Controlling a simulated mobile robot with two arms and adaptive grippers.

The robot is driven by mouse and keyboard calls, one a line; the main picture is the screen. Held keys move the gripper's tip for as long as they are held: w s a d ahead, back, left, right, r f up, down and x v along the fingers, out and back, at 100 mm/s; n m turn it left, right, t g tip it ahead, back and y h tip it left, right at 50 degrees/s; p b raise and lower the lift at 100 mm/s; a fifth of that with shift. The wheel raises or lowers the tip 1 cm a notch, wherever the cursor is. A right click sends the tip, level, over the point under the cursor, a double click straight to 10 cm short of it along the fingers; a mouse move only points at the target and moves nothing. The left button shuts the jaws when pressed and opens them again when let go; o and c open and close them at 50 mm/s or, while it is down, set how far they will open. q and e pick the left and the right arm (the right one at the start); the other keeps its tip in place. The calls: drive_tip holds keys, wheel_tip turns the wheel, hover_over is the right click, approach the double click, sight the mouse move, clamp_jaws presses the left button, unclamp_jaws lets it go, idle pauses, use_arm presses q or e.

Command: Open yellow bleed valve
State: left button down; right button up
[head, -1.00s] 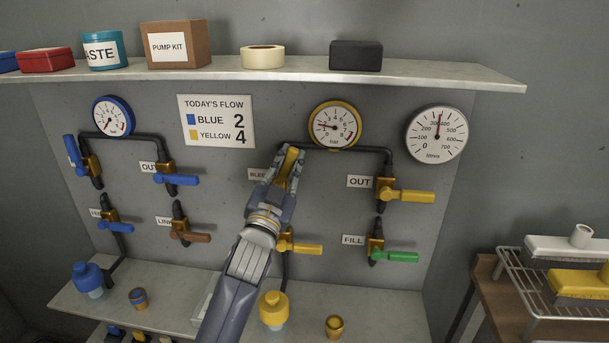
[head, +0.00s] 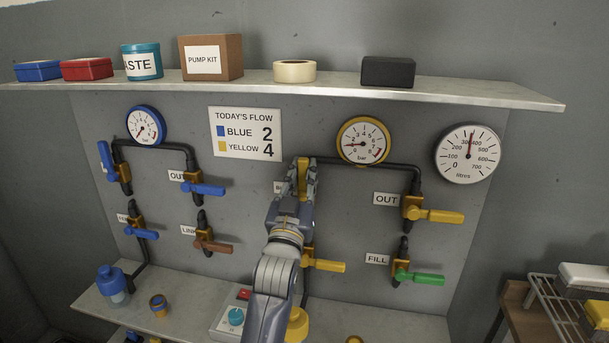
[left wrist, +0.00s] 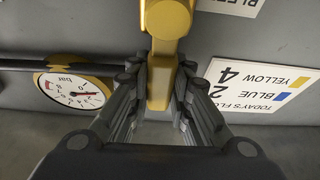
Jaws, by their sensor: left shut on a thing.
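The yellow bleed valve handle (head: 303,165) sits on the grey panel, left of and below the yellow-rimmed gauge (head: 363,141). It points upward along the panel. My left gripper (head: 303,178) is shut on this handle, with a finger on each side. In the left wrist view the yellow handle (left wrist: 159,80) lies between my fingertips and joins the brass-yellow valve body (left wrist: 168,18). The bleed label (head: 278,187) is mostly hidden by my gripper in the head view. My right gripper is not in view.
Right of my gripper are the yellow OUT valve (head: 433,214) and the green FILL valve (head: 418,278). Another yellow-handled valve (head: 325,265) is below. Blue valves stand left. A shelf (head: 460,92) with boxes and tape runs above; a ledge (head: 180,310) is below.

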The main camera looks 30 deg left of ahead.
use_arm(q)
drive_tip(key=shift+r, duration=0.1)
drive_tip(key=c, duration=1.4)
unclamp_jaws()
drive_tip(key=shift+c, duration=0.2)
drive_tip(key=shift+s+d+f, duration=0.1)
drive_tip(key=shift+s+f, duration=0.25)
drive_tip(key=v, duration=0.6)
drive_tip(key=shift+s, duration=0.3)
drive_tip(key=shift+d, duration=0.1)
